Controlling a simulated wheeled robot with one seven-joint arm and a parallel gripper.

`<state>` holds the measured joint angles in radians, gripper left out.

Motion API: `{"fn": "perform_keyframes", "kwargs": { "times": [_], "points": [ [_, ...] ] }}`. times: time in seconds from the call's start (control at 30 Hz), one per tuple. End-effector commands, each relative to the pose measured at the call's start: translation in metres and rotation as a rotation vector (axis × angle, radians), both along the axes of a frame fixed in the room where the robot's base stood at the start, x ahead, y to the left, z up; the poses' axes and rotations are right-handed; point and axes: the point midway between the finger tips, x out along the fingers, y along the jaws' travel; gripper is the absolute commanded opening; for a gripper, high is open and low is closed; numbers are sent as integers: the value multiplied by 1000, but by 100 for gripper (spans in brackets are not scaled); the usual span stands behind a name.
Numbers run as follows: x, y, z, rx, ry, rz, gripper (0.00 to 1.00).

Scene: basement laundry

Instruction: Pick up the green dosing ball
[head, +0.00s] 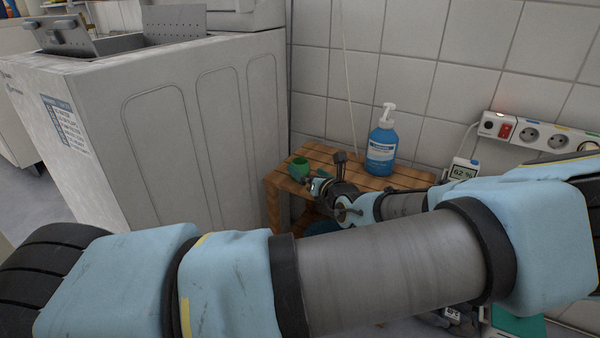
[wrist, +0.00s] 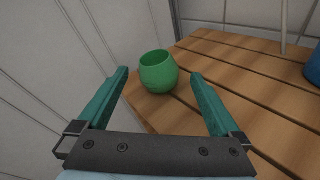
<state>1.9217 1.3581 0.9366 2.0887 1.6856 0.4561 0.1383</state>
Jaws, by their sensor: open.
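The green dosing ball (head: 299,168) stands on the slatted wooden table (head: 400,178), near its left edge beside the white machine. It is a round cup with an open top. In the wrist view the green dosing ball (wrist: 158,72) is upright, ahead of my gripper (wrist: 161,78) and roughly centred between the two teal fingers. The fingers are apart with nothing held between them. I cannot tell whether the ball is fully between the fingertips or just beyond them. In the head view my gripper (head: 316,180) is small and partly hidden by my arm.
A blue pump bottle (head: 381,145) stands on the table to the right of the ball. A white washing machine (head: 200,120) rises close on the left. A tiled wall is behind, with a power strip (head: 540,133) and a small display device (head: 463,170) at right.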

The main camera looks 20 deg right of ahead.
Motion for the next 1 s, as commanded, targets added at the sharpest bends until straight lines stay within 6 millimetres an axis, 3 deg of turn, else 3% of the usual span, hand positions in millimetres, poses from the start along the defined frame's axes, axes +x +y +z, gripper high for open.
{"fn": "perform_keyframes", "kwargs": {
  "times": [0.4,0.67,1.0],
  "points": [
    [48,4,-17,-1,1,3,100],
    [50,4,-16,-2,1,2,100],
    [50,4,-16,-2,2,2,63]
  ]
}}
